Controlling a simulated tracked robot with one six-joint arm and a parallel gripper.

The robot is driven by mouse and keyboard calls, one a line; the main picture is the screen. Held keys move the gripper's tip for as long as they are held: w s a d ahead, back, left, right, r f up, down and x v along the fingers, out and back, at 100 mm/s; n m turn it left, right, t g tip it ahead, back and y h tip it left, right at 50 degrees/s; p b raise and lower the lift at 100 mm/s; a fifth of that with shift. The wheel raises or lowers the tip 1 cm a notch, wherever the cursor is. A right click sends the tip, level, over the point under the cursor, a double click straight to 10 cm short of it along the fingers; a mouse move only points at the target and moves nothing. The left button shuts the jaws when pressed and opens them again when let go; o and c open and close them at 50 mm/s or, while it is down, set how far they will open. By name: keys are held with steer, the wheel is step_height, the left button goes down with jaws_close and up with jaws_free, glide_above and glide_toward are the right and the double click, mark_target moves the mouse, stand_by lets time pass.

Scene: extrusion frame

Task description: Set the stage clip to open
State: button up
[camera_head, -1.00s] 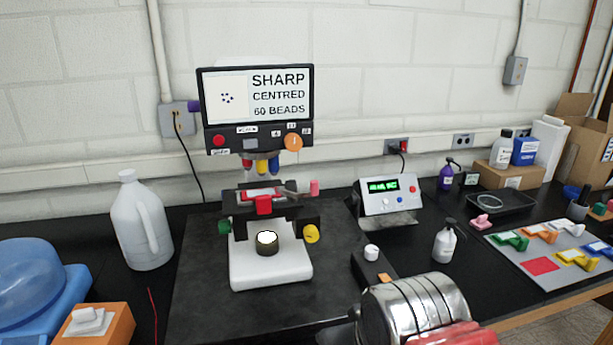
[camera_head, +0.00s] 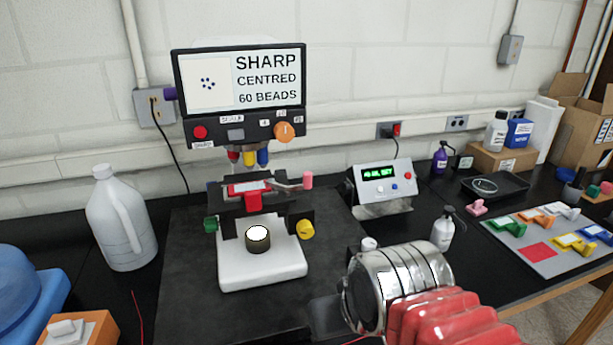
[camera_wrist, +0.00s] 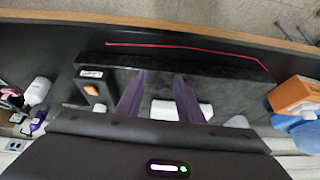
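The microscope stage (camera_head: 229,203) is a dark platform with a red slide holder (camera_head: 246,201) carrying a pale slide. A grey lever with a pink knob (camera_head: 308,181) sticks out at its right rear; it looks like the stage clip, but its exact setting is too small to tell.
The microscope's white base (camera_head: 262,270) has a round lamp (camera_head: 258,239). Green and yellow knobs flank the stage. The screen (camera_head: 240,80) reads sharp, centred, 60 beads. A control box (camera_head: 385,185) and a dispenser bottle (camera_head: 443,230) stand right; a jug (camera_head: 120,220) stands left.

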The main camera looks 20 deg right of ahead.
steer(key=m, duration=0.2)
steer(key=m+t+y, duration=0.5)
steer(key=m+y, duration=1)
steer(key=m, duration=0.7)
glide_toward(307, 173)
steer(key=v, duration=0.4)
steer(key=shift+w+f, duration=0.1)
steer(key=shift+f, duration=0.1)
steer(key=x, duration=1.3)
steer(key=shift+w+a+f, duration=0.15)
steer(key=shift+a+f, duration=0.05)
steer(key=shift+a, duration=0.2)
